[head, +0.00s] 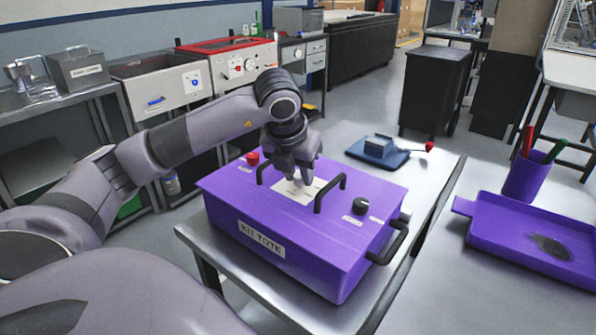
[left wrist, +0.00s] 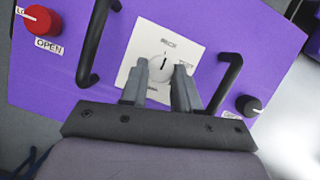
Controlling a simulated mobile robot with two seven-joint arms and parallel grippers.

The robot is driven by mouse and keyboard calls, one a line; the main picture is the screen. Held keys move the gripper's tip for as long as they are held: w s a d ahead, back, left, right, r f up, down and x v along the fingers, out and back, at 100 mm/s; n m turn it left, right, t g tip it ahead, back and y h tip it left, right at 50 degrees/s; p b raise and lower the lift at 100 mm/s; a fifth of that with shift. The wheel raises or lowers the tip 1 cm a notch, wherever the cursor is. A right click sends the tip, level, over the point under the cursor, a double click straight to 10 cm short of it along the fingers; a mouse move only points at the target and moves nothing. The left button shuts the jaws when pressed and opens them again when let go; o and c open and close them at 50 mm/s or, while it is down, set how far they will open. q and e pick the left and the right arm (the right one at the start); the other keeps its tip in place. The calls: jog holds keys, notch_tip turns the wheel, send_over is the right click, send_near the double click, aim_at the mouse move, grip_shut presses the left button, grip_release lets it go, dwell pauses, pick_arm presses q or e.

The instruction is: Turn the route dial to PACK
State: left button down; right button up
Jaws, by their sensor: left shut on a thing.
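The route dial (left wrist: 159,70) is a round white knob on a white label plate (head: 282,191) on top of the purple kit tote (head: 262,219). In the left wrist view its dark pointer line points up, towards the blurred top label (left wrist: 168,43), which may read PACK. Other small labels sit to its right and below, too blurred to read. My left gripper (head: 294,178) reaches down over the plate, its fingers (left wrist: 160,85) on either side of the dial and shut on it. In the head view the gripper hides most of the dial. My right gripper is not in view.
Two black handles (head: 330,190) flank the plate. A red knob (left wrist: 40,20) labelled OPEN and a black knob (head: 361,206) stand on the same lid. A blue fixture (head: 377,153) lies behind the tote; a purple tray (head: 530,239) and pen cup (head: 526,175) are at right.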

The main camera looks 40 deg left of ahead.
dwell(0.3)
pick_arm(q)
jog(key=c, duration=0.8)
grip_release()
jog(key=v, duration=0.7)
jog(key=shift+r, duration=0.1)
